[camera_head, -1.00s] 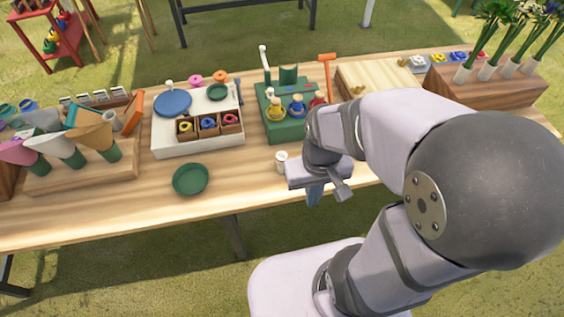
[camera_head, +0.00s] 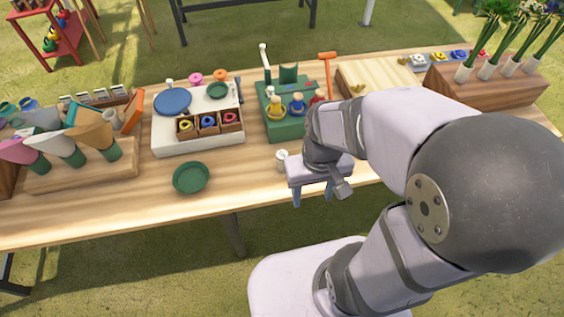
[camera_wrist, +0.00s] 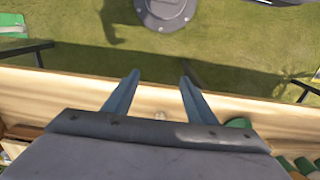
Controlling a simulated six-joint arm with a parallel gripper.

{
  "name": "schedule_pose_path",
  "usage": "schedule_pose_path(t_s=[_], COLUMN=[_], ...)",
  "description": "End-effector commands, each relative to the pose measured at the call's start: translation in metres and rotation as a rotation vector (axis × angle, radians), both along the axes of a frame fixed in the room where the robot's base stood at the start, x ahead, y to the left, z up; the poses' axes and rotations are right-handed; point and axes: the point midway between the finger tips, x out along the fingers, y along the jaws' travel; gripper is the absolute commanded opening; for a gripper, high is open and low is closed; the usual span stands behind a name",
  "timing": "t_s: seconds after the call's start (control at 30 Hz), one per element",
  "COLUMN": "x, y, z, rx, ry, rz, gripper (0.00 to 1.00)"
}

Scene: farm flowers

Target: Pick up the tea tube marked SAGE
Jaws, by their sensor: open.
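No tube that I can read as SAGE shows in either view; any lettering is too small. A row of small white-labelled pieces (camera_head: 98,96) stands at the back left of the table, and I cannot tell whether they are tea tubes. My gripper (camera_head: 312,200) is over the table's front edge, right of centre, with its blue fingers apart and empty. In the wrist view the open fingers (camera_wrist: 158,78) point out over the table edge towards the grass. A small white cylinder (camera_head: 281,160) stands on the table just left of my gripper.
A green dish (camera_head: 191,178) lies left of my gripper on bare wood. Behind it are a white stand (camera_head: 177,145) with a small wooden box of coloured rings, and a green stand (camera_head: 286,130) with little figures. Wrapped cones fill the left; a wooden flower block (camera_head: 490,92) stands right.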

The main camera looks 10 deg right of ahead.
Motion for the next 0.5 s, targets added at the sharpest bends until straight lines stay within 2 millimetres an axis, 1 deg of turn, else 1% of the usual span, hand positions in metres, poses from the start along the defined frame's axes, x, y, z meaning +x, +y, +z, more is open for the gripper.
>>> schedule_pose_path(t_s=[0.13, 0.33, 0.37, 0.4, 0.5], x=[0.002, 0.002, 0.002, 0.008, 0.023], y=[0.000, 0.000, 0.001, 0.008, 0.021], z=[0.016, 0.047, 0.049, 0.042, 0.034], rx=[0.000, 0.000, 0.002, 0.018, 0.049], ry=[-0.007, -0.008, -0.010, -0.026, -0.079], rz=[0.000, 0.000, 0.001, 0.006, 0.011], gripper=[0.51, 0.51, 0.51, 0.51, 0.51])
